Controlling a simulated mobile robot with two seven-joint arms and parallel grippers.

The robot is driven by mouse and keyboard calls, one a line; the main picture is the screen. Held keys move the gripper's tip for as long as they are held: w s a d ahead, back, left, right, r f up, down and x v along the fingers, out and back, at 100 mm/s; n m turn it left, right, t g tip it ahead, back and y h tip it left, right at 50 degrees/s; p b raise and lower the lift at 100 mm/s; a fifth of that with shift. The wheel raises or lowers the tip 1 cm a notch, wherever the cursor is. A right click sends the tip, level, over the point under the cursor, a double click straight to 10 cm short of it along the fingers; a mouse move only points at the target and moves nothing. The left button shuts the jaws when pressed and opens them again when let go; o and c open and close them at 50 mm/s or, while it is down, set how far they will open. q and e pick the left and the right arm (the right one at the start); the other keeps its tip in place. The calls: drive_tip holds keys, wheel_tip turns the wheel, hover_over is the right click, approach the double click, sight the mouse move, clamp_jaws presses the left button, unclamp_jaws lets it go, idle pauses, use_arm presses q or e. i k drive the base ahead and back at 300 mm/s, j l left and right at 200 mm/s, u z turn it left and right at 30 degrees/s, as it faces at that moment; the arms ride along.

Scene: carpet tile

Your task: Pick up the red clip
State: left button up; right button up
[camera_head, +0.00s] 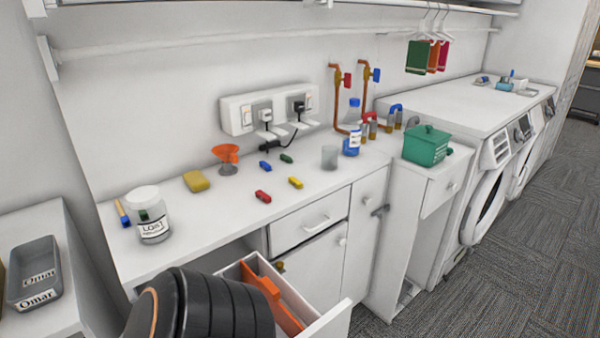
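The red clip (263,196) lies on the white counter (220,220), near its front edge, above the closed drawer front. A yellow clip (296,183) lies to its right. A blue clip (265,166) and a dark green clip (287,158) lie further back. The red clip is in full view and nothing touches it. A black rounded part at the bottom of the head view appears to be one of my arm links. Neither of my grippers shows.
An open drawer (331,318) with orange pieces inside juts out below the counter. A labelled jar (150,216), yellow sponge (196,181), orange funnel (227,156), clear cup (329,157) and blue bottle (352,130) stand around the clips. A green basket (426,146) is further right.

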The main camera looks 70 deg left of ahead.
sight(264, 196)
drive_tip(key=i, duration=1.4)
drive_tip(key=i+u, duration=0.15)
drive_tip(key=u, duration=0.25)
drive_tip(key=i+u, duration=0.1)
drive_tip(key=u, duration=0.3)
drive_tip(key=i+l+u, duration=0.1)
drive_tip(key=u, duration=1.85)
